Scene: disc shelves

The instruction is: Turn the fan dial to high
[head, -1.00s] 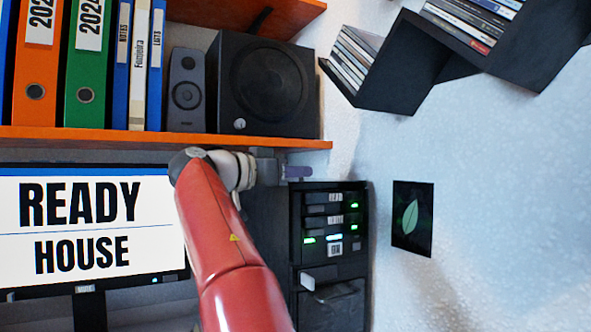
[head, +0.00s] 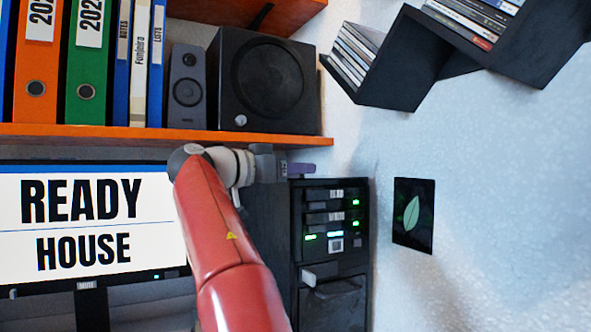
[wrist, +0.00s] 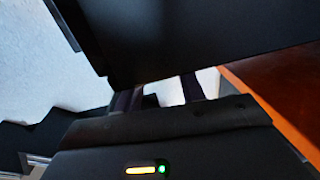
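I cannot make out a fan dial with certainty in either view. A black equipment tower (head: 345,265) with green lights stands in the middle of the head view, right of the screen. My gripper (head: 302,169) is at the tower's top edge, just below the orange shelf. Its purple fingers show in the wrist view (wrist: 160,92), spread apart with pale background between them. Their tips are hidden behind the edge of a large black box. I cannot tell whether they touch it.
The orange shelf (head: 150,131) runs close above my gripper and carries binders and a black speaker (head: 265,78) with a silver knob. A screen (head: 85,220) stands at the left. Black disc shelves (head: 400,75) hang at the upper right.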

